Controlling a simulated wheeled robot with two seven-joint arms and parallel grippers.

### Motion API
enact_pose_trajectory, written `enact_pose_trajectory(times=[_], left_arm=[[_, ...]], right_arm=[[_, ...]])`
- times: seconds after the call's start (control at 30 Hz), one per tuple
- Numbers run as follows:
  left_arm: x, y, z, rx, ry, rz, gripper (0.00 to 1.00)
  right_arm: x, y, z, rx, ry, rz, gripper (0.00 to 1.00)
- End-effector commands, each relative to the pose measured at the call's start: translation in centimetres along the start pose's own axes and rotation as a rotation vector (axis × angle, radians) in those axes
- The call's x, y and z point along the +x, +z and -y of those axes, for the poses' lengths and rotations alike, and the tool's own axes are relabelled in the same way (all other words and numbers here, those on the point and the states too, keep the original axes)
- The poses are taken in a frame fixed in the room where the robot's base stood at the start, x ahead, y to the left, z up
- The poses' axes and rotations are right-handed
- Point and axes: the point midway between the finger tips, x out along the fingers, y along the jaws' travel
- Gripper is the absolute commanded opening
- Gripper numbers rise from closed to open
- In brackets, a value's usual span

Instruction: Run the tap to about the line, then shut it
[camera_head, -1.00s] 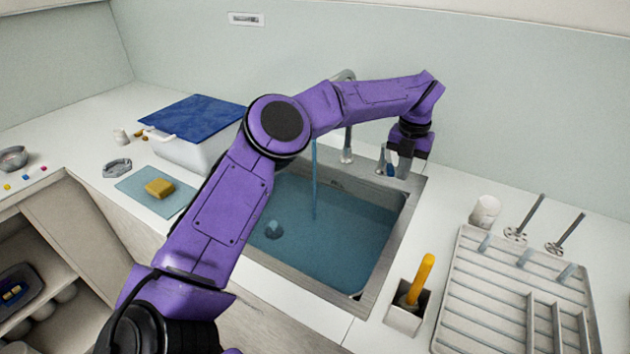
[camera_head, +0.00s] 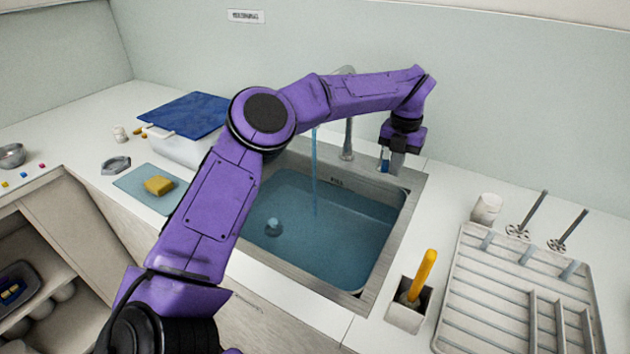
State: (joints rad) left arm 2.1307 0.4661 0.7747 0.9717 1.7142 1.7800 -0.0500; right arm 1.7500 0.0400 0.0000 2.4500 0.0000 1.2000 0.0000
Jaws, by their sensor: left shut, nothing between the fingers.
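The sink (camera_head: 398,235) holds blue-green water (camera_head: 335,240). A thin stream (camera_head: 314,170) runs from the tap (camera_head: 348,140) into it; the spout is partly behind my left arm. Small dark lettering (camera_head: 336,182) marks the basin's back wall; the exact gap between it and the water is too fine to tell. My left gripper (camera_head: 392,166) is shut and empty, pointing down at the sink's back right corner. A small blue piece (camera_head: 385,163), perhaps part of the tap's handle, shows at the fingers; I cannot tell whether they touch it. My right gripper is out of view.
A drying rack (camera_head: 515,300), a white cup (camera_head: 486,208) and a holder (camera_head: 408,315) with a yellow-handled brush (camera_head: 423,275) stand right of the sink. A sponge (camera_head: 158,186) on a mat and a blue-lidded tub (camera_head: 185,115) are at left.

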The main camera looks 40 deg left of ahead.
Motion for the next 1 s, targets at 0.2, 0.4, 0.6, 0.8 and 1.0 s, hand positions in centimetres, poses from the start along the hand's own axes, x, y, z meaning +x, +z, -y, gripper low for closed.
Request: enact_pose_trajectory(times=[0.2, 0.4, 0.6, 0.8, 1.0], left_arm=[[0.1, -0.4, -0.9, 0.0, 0.0, 0.001, 0.0], [0.0, -0.4, -0.9, 0.0, 0.0, 0.0, 0.0], [0.0, -0.5, -1.3, -0.001, 0.0, 0.001, 0.0], [0.0, -0.7, -2.6, -0.001, -0.001, 0.001, 0.0], [-0.1, -0.8, -2.6, 0.001, 0.0, 0.0, 0.0]], right_arm=[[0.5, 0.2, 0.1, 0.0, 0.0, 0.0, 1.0], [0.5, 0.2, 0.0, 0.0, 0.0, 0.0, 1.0], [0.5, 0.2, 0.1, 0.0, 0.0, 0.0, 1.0], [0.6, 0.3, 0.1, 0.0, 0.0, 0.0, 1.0], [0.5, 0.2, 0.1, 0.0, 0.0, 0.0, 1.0]])
